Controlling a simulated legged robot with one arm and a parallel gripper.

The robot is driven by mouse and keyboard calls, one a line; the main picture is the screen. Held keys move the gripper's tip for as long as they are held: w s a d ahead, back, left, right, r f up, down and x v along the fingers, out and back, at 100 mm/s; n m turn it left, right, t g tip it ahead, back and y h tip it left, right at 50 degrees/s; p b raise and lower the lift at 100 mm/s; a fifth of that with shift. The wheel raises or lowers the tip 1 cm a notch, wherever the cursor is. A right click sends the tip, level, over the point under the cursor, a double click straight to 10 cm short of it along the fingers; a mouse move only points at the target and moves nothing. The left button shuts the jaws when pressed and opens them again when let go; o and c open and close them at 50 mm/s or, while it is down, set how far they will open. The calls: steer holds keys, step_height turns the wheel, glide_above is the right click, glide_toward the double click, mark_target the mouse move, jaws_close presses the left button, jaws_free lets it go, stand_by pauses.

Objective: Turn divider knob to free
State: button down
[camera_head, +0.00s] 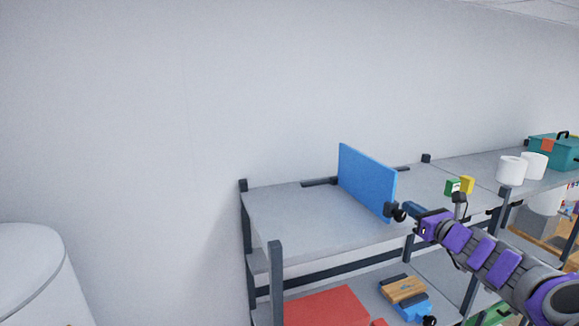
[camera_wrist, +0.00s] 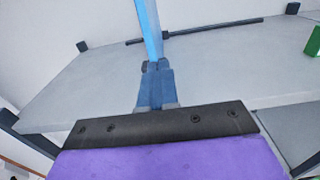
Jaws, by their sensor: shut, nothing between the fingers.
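The blue divider (camera_head: 366,181) stands upright across the grey shelf top (camera_head: 300,218). A dark knob (camera_head: 398,213) sits at its lower front end, by the shelf's front edge. My gripper (camera_head: 407,208) is shut and empty, with its tip right at the knob from the right. In the wrist view, my gripper (camera_wrist: 154,75) points along the shelf at the divider's narrow edge (camera_wrist: 149,28). A bit of dark material (camera_wrist: 146,67) shows around the fingertips. The fingers hide most of the knob there, so I cannot tell whether they touch it or how it is turned.
A green box and a yellow box (camera_head: 467,184) stand right of the divider. White rolls (camera_head: 512,170) and a teal toolbox (camera_head: 556,150) are farther right. A red item (camera_head: 330,306) and a wooden block (camera_head: 403,289) lie on the lower shelf. The top left of the divider is clear.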

steer(key=v, duration=0.3)
steer(key=p+v, duration=0.1)
steer(key=v, duration=0.1)
steer(key=shift+s+d+r, duration=0.15)
steer(key=shift+s+r, duration=0.05)
steer(key=shift+s, duration=0.2)
steer(key=w+a+n+b, duration=0.1)
steer(key=w+n, duration=0.1)
steer(key=n, duration=0.1)
steer(key=w+a+n+b, duration=0.1)
steer(key=w+a+n, duration=0.1)
steer(key=n, duration=0.1)
steer(key=shift+w+a+f+b, duration=0.2)
steer(key=shift+f+b, duration=0.05)
steer(key=shift+b, duration=0.05)
stand_by(0.4)
